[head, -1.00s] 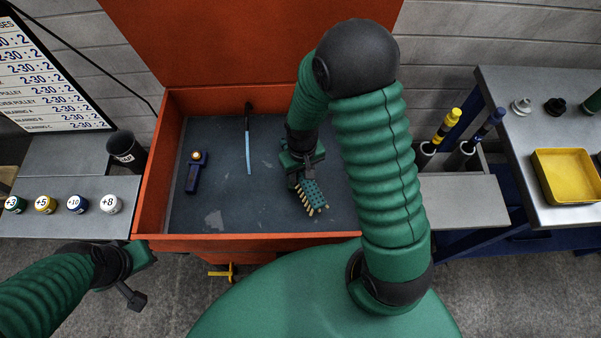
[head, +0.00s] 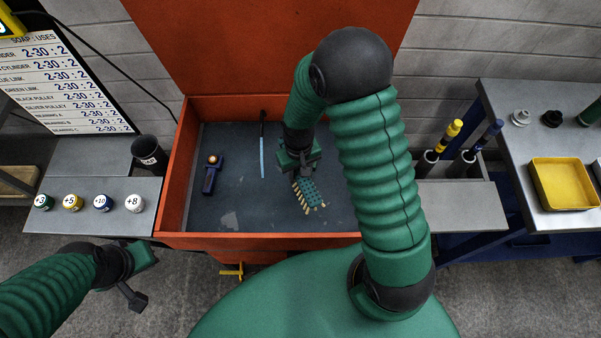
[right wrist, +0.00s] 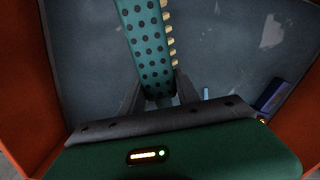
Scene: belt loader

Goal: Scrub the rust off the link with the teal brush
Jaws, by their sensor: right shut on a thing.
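The teal brush (head: 309,192) has dark dots and cream bristles. My right gripper (head: 300,172) is shut on it, inside the orange wash tub (head: 170,190). In the right wrist view the brush (right wrist: 146,48) sticks out from between the fingers, bristles along its right side. A dark blue link (head: 210,180) with a copper-coloured round end lies at the tub's left, apart from the brush. A dark blue piece at the right of the right wrist view (right wrist: 271,96) looks like this link. Rust on it is too small to make out. My left gripper (head: 140,278) is outside the tub, at lower left.
A black spout with a light blue stream (head: 262,157) stands between link and brush. Several numbered round pots (head: 101,203) and a black cup (head: 149,155) are on the left shelf. At right are two holders with yellow and blue tools (head: 450,137) and a yellow tray (head: 564,184).

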